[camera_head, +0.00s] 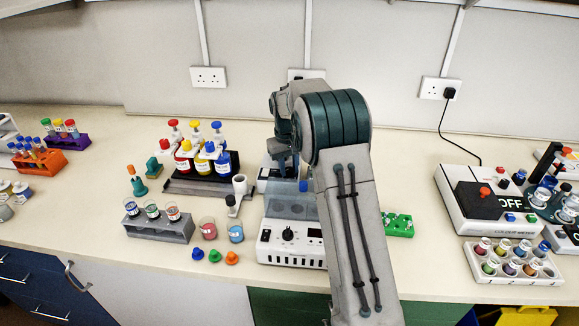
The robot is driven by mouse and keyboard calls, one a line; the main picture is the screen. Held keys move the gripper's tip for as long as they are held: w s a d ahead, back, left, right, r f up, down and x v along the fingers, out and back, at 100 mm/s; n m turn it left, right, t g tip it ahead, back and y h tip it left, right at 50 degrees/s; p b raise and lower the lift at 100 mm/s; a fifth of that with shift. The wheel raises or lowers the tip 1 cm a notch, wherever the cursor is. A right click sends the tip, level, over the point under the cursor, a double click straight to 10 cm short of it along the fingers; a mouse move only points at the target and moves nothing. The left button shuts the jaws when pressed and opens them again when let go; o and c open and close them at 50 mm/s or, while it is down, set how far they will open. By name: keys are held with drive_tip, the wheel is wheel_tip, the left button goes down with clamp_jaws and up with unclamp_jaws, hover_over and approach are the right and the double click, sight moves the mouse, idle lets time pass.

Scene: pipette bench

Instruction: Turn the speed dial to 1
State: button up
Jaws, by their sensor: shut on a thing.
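A white bench device (292,247) with a clear bluish lid (290,205) stands at the middle front of the bench. A black round dial (288,235) is on its front panel, left of a small dark display (314,233). The dial's marks are too small to read. My gripper (285,168) points down behind the lid, apart from this front dial. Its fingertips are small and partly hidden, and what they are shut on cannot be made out. A blue knob (303,186) shows beside them. My arm covers the device's right side.
A rack of colour-capped bottles (172,187) stands left of the device. A grey tube rack (158,229), two small beakers (208,229) and coloured stoppers (215,256) are at front left. A green block (398,225) is right of my arm.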

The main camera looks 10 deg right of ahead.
sight(287, 170)
drive_tip(key=o, duration=1)
wheel_tip(287, 170, up, 14)
drive_tip(key=b, duration=0.1)
drive_tip(key=shift+a, duration=0.35)
drive_tip(key=shift+s, duration=0.1)
